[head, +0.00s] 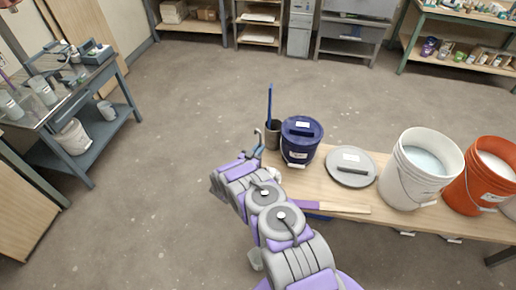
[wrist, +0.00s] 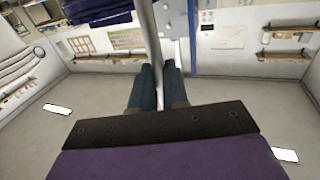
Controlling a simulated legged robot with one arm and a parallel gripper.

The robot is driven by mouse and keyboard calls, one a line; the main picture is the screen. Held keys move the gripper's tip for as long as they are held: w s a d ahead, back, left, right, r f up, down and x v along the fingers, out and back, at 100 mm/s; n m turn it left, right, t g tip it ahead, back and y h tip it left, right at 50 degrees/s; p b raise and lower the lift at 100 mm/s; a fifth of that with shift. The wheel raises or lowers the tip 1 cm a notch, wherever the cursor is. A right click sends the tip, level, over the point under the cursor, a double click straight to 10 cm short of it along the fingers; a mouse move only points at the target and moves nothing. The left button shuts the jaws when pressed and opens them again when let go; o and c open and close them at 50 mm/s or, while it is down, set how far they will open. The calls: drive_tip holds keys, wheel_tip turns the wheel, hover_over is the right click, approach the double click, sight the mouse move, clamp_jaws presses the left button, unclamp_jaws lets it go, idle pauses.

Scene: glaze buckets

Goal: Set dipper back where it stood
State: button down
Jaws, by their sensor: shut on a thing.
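In the head view a small grey hooked end of the dipper (head: 257,133) shows above the fingers. The rest of the dipper is hidden by my arm. I cannot tell whether its lower end touches anything.
A purple-and-wood stick (head: 345,208) lies at the bench's front edge.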

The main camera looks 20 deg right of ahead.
drive_tip(key=shift+a, duration=0.1)
drive_tip(key=shift+a, duration=0.3)
drive_tip(key=shift+d+f, duration=0.2)
drive_tip(key=shift+f, duration=0.2)
drive_tip(key=shift+c, duration=1.4)
unclamp_jaws()
drive_tip(key=shift+a, duration=0.3)
drive_tip(key=shift+s, duration=0.1)
drive_tip(key=p+v, duration=0.6)
drive_tip(key=v, duration=0.8)
drive_tip(key=shift+s+a, duration=0.15)
idle(1.0)
